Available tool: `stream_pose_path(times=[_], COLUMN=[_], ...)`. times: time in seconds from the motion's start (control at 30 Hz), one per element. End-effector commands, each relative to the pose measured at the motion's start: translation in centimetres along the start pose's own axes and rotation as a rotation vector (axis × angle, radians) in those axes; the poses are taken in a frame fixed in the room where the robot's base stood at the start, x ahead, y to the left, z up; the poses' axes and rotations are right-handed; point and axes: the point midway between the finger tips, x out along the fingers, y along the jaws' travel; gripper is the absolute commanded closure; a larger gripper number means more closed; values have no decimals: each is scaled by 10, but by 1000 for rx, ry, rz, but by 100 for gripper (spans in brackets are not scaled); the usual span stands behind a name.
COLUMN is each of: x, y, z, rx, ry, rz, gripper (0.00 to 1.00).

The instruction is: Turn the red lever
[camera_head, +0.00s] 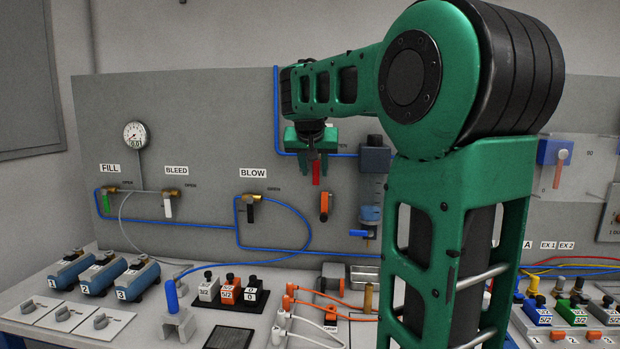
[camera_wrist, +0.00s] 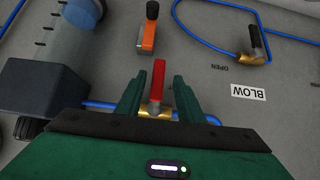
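The red lever (camera_head: 316,172) hangs from a brass valve on the grey panel, right of the BLOW label. In the wrist view the red lever (camera_wrist: 158,82) stands between the two green fingers of my gripper (camera_wrist: 157,95), with a visible gap on each side. Its brass valve body (camera_wrist: 150,108) shows at its base, partly hidden by my gripper. In the head view my gripper (camera_head: 316,168) points down at the lever, fingers apart on either side. The fingers do not appear to touch it.
An orange lever (camera_wrist: 148,38) with a black end is close by; it also shows in the head view (camera_head: 325,205). A blue-grey cylinder unit (camera_head: 371,190) stands to the right. The black BLOW lever (camera_head: 250,212) and blue hoses run along the panel to the left.

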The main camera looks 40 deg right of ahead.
Motion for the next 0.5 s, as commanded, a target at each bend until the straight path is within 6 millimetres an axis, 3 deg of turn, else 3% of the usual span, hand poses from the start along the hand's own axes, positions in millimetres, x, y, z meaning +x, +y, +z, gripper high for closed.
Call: stream_pose_path(times=[0.2,0.5], x=[27,34], y=[2,2], z=[0,0], rx=[2,2], ry=[-2,0], rz=[3,1], gripper=[66,66])
